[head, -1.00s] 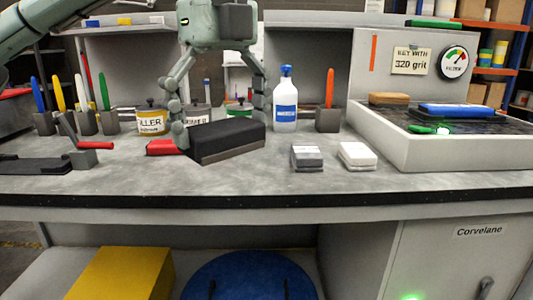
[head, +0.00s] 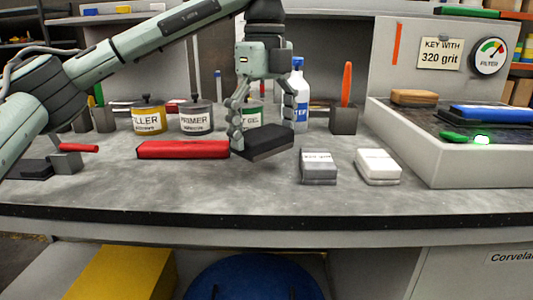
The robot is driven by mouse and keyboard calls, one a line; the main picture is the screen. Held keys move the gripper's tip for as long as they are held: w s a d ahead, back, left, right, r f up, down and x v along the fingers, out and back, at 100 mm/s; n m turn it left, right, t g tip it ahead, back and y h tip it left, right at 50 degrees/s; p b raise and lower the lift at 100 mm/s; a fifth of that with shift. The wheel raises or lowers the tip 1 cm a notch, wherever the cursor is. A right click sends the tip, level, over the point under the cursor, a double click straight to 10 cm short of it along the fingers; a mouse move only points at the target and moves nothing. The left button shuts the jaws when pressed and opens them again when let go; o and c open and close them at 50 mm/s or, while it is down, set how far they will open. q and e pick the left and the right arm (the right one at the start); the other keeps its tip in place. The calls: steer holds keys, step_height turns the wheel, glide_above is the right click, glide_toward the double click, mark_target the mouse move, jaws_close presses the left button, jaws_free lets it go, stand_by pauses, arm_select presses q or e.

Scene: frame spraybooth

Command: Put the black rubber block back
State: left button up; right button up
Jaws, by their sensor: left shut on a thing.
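The black rubber block (head: 268,146) is a dark wedge-like bar low over the grey bench, right of the middle. My left gripper (head: 263,132) reaches down from above, its fingers shut on the block, one at its left end and one at its far right side. I cannot tell whether the block touches the bench. The block sits right of a long red bar (head: 183,150) and left of a grey block (head: 318,166). My right gripper does not show.
A white block (head: 378,166) lies right of the grey one. Behind stand the filler can (head: 149,116), primer can (head: 197,119), a green-labelled can (head: 251,115), a spray bottle (head: 298,96) and a grey holder (head: 344,119). A raised tray (head: 450,174) bounds the right. The front bench is clear.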

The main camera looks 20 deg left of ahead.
mark_target(266, 171)
arm_select(q)
steer(key=shift+w+f, duration=0.4)
steer(key=shift+w, duration=0.05)
step_height(266, 171, down, 4)
steer(key=shift+r, duration=0.1)
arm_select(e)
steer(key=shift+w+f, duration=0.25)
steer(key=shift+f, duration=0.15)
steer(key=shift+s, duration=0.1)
arm_select(q)
steer(key=o, duration=1.1)
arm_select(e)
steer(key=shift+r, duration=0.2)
